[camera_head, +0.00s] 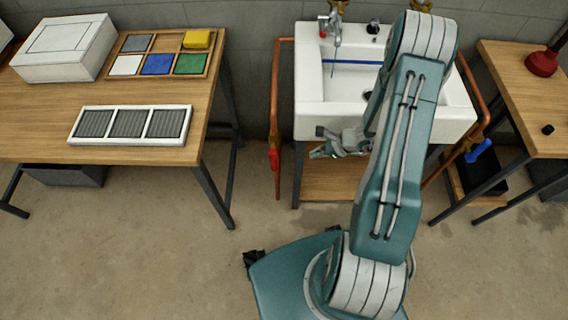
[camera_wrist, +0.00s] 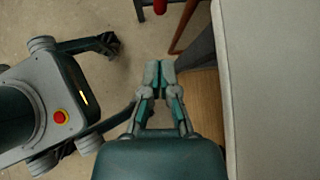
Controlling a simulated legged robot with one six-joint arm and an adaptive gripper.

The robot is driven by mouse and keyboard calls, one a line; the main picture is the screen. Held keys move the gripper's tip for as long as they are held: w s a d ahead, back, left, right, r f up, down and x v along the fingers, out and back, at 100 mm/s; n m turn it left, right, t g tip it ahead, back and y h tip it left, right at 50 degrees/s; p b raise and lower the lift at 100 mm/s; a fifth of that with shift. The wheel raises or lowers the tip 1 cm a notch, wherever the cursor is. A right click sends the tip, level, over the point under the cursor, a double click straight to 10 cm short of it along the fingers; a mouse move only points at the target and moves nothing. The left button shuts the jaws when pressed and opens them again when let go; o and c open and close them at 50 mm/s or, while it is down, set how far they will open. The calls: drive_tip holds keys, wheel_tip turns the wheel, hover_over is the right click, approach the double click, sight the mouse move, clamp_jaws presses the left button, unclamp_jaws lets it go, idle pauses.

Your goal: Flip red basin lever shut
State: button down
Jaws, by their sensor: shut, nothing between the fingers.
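The red lever (camera_head: 274,158) sits low on the copper pipe at the left side of the white basin (camera_head: 310,112). It hangs along the pipe, roughly in line with it. In the wrist view the red lever (camera_wrist: 160,6) shows only partly, at the top edge. My gripper (camera_head: 318,152) is in front of the basin's front left corner, to the right of the lever and apart from it. In the wrist view my gripper (camera_wrist: 160,72) has its fingers together with nothing between them, pointing toward the lever. The valve body behind the lever is hard to make out.
A left table (camera_head: 40,140) holds a grey-slatted panel (camera_head: 130,124), a tray of coloured tiles (camera_head: 208,72) and a white box (camera_head: 65,48). A blue lever (camera_head: 478,151) is on the right pipe. A right table (camera_head: 510,80) holds a red plunger (camera_head: 541,63). Floor between left table and basin is clear.

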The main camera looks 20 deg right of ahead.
sight(274, 161)
drive_tip(key=f, duration=0.1)
drive_tip(key=f+m, duration=0.1)
drive_tip(key=s+f, duration=0.1)
drive_tip(key=shift+d+m, duration=0.3)
drive_tip(key=shift+f, duration=0.1)
drive_tip(key=w+a+r+x, duration=0.1)
drive_tip(key=r+x, duration=0.1)
drive_tip(key=x, duration=1)
drive_tip(key=shift+w+a+f, duration=0.25)
drive_tip(key=shift+w+a, duration=0.1)
drive_tip(key=shift+a, duration=0.2)
